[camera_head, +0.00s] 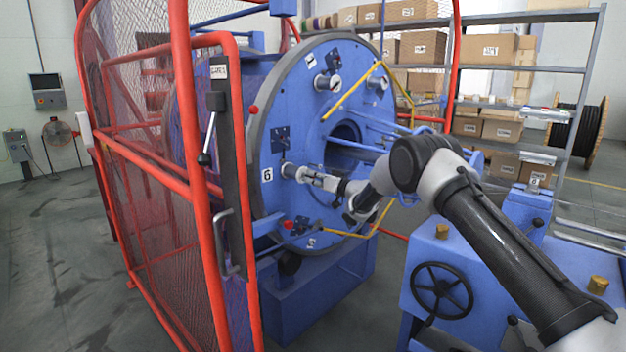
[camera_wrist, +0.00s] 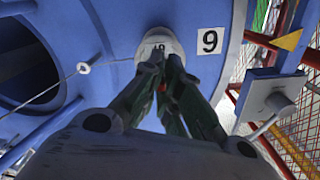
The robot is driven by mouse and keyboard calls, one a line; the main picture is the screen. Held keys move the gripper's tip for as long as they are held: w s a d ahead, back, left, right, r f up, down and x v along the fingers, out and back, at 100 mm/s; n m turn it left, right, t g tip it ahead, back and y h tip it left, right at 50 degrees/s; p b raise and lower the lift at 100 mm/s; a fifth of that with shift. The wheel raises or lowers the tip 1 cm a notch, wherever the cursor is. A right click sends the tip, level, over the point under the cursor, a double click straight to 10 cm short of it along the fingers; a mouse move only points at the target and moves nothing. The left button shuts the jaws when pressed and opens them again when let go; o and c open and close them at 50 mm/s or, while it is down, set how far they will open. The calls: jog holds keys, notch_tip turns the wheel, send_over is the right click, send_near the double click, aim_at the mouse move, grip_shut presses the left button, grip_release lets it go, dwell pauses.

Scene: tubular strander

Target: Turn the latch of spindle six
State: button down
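The blue spindle disc (camera_head: 265,110) bears a white plate marked 6 (camera_head: 267,175); the plate appears turned over, like a 9, in the wrist view (camera_wrist: 210,41). Beside it is a round pale spindle end (camera_wrist: 160,42) with a dark mark on its face. My gripper (camera_head: 289,171) is at this spindle end, just right of the plate in the head view. In the wrist view my gripper's fingertips (camera_wrist: 163,68) converge close together in front of the spindle end. The fingers hide the latch, so I cannot tell whether they grip it.
A red mesh guard (camera_head: 150,190) with a black-handled door post stands left of the disc. A latch plate with a pin (camera_wrist: 272,98) sits right of the gripper in the wrist view. Yellow rods (camera_head: 352,92) cross the disc. A blue handwheel housing (camera_head: 440,285) stands at front right.

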jog(key=shift+f, duration=0.15)
jog(key=shift+f+t+y, duration=0.6)
jog(key=shift+t+y, duration=0.4)
jog(key=shift+y, duration=0.2)
jog(key=shift+w+a+f+t+y, duration=0.1)
jog(key=shift+f+t+y, duration=0.1)
jog(key=shift+t+y, duration=0.3)
jog(key=shift+w+a+f+t+y, duration=0.1)
jog(key=shift+f+t+y, duration=0.15)
jog(key=shift+y, duration=0.35)
jog(key=c, duration=1.7)
grip_release()
jog(key=shift+o, duration=0.8)
jog(key=shift+s+d+f, duration=0.1)
jog(key=shift+s+d, duration=0.1)
jog(key=shift+d, duration=0.05)
jog(key=v, duration=1.1)
jog(key=shift+f, duration=0.15)
jog(key=shift+d, duration=0.1)
